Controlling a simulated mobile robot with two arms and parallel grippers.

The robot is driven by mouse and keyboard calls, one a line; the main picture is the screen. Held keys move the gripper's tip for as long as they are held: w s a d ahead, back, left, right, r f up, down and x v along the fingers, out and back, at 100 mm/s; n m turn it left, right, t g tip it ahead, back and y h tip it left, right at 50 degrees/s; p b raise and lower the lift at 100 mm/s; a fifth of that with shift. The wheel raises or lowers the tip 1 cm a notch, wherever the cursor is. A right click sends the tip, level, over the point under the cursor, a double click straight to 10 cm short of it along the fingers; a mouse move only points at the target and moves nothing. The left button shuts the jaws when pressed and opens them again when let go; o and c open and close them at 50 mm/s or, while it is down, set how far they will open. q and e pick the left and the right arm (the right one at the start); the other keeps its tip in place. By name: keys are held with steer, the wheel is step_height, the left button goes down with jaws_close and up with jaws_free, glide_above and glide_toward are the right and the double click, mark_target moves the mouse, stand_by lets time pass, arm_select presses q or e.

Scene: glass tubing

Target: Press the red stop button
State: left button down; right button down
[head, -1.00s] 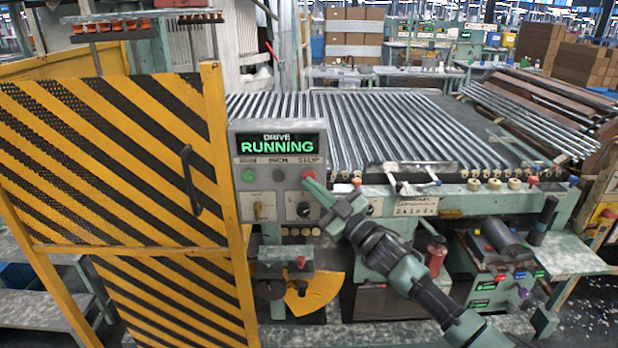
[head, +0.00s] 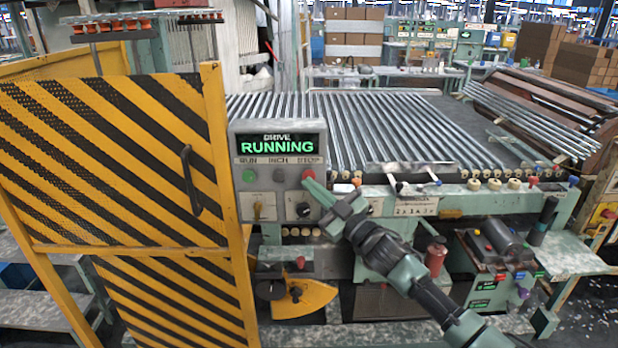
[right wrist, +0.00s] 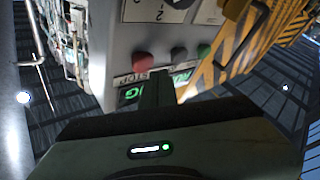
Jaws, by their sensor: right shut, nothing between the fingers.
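The red stop button (head: 309,174) sits at the right end of the button row on the grey control panel (head: 279,228), under the label STOP. The panel's display (head: 278,145) reads DRIVE RUNNING in green. My right gripper (head: 309,184) is shut and empty, its tip just below the red button in the head view. In the right wrist view the shut fingers (right wrist: 160,76) point at the panel, with the red button (right wrist: 143,61) just left of the tip. I cannot tell whether they touch. My left gripper is not in view.
A green button (head: 248,175) and a dark button (head: 278,175) share the row. A striped yellow-and-black guard gate (head: 110,160) stands left of the panel. Glass tubes (head: 370,125) lie on the conveyor behind it.

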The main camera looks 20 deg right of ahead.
steer(key=shift+w, duration=0.15)
stand_by(0.4)
steer(key=shift+w+d, duration=0.1)
steer(key=shift+w, duration=0.2)
steer(key=shift+w+d+b, duration=0.2)
steer(key=shift+w+b, duration=0.1)
steer(key=shift+w, duration=0.15)
stand_by(0.7)
steer(key=shift+s+a+r, duration=0.1)
steer(key=shift+s, duration=0.05)
steer(key=shift+s+a+p, duration=0.2)
steer(key=shift+s+p, duration=0.3)
steer(key=shift+s, duration=0.25)
steer(key=s+p, duration=0.1)
steer(key=s, duration=0.1)
steer(key=s+a+p, duration=0.1)
steer(key=s, duration=0.1)
steer(key=shift+s+a, duration=0.2)
steer(key=shift+s, duration=0.2)
